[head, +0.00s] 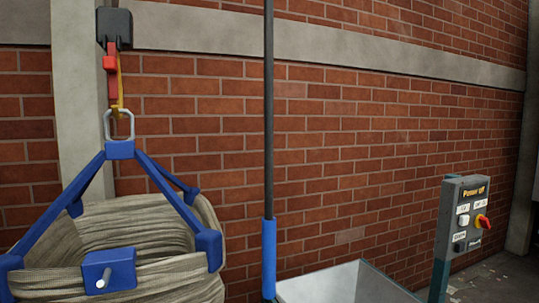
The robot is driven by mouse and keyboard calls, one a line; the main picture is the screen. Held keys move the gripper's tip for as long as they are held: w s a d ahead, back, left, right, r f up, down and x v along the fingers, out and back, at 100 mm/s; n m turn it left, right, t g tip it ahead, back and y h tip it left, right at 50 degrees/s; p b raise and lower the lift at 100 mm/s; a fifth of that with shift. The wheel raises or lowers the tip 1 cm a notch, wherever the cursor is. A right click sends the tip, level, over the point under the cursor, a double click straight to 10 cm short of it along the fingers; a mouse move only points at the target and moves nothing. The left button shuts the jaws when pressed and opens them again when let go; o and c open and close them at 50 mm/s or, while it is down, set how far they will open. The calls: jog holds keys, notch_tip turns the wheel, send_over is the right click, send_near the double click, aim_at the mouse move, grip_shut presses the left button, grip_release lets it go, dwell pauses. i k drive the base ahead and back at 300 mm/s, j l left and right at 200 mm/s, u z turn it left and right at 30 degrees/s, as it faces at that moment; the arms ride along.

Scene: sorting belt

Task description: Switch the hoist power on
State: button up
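A grey control box (463,226) stands on a post at the right, in front of the brick wall. At the left, a dark hoist block (114,28) with a red and yellow part hangs above a metal ring (118,126). The ring joins a blue frame (120,150) that carries a beige fabric bag (130,226). My gripper is not in view.
A dark vertical pole with a blue sleeve (269,258) stands between the bag and the control box. A grey metal bin or tray (345,285) shows at the bottom centre, left of the box's post. Some floor shows at the far right.

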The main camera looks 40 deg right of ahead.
aim_at(480, 221)
jog(key=z, duration=2.55)
